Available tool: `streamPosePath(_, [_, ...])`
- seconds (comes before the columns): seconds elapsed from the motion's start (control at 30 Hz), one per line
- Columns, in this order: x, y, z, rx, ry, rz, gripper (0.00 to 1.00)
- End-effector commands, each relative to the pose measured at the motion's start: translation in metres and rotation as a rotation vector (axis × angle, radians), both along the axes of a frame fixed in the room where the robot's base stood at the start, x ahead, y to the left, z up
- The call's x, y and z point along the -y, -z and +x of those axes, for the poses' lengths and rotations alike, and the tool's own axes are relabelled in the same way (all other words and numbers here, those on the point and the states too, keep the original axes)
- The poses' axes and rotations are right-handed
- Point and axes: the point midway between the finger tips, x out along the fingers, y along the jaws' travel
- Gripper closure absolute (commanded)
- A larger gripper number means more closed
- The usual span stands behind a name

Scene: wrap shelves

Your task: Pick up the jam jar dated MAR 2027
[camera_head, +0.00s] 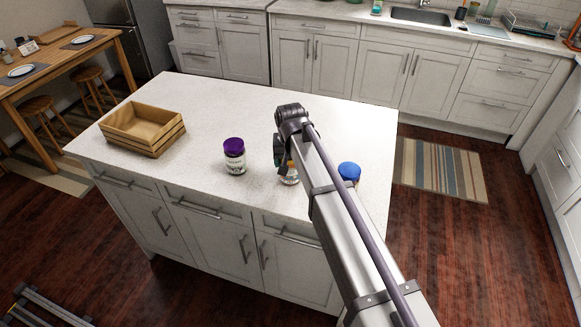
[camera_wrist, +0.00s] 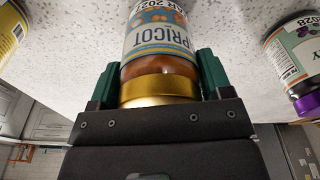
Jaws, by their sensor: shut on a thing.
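The apricot jam jar (camera_wrist: 157,38) has a gold lid and a blue and orange label; the wrist view shows it upside down. Its date is partly cut off and reads about "AR 202", the last digit unclear. The green fingers of my gripper (camera_wrist: 158,85) are shut on it from both sides near the lid. In the head view the jar (camera_head: 291,175) is mostly hidden behind my gripper (camera_head: 283,158), at the island top; I cannot tell whether it touches the surface. A purple-lidded jar (camera_head: 234,156) stands to the left; its label (camera_wrist: 297,50) shows 2028.
A blue-lidded jar (camera_head: 349,171) stands right of my gripper, partly behind my arm. A yellow-labelled jar (camera_wrist: 10,30) shows at the wrist view's left edge. A wooden crate (camera_head: 145,145) sits on the island's left. The white island top (camera_head: 215,100) is clear behind the jars.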

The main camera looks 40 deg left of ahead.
Motion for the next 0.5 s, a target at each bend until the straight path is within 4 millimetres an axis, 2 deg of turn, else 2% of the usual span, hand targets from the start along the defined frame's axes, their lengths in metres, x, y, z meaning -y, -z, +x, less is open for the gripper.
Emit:
streamPosePath(0.03, [0.0000, 0.0001, 0.0000, 0.000, 0.000, 0.000, 0.53])
streamPosePath(0.2, [0.0000, 0.0001, -0.0001, 0.000, 0.000, 0.000, 0.69])
streamPosePath(0.5, [0.0000, -0.0065, 0.0000, 0.000, 0.000, 0.000, 0.70])
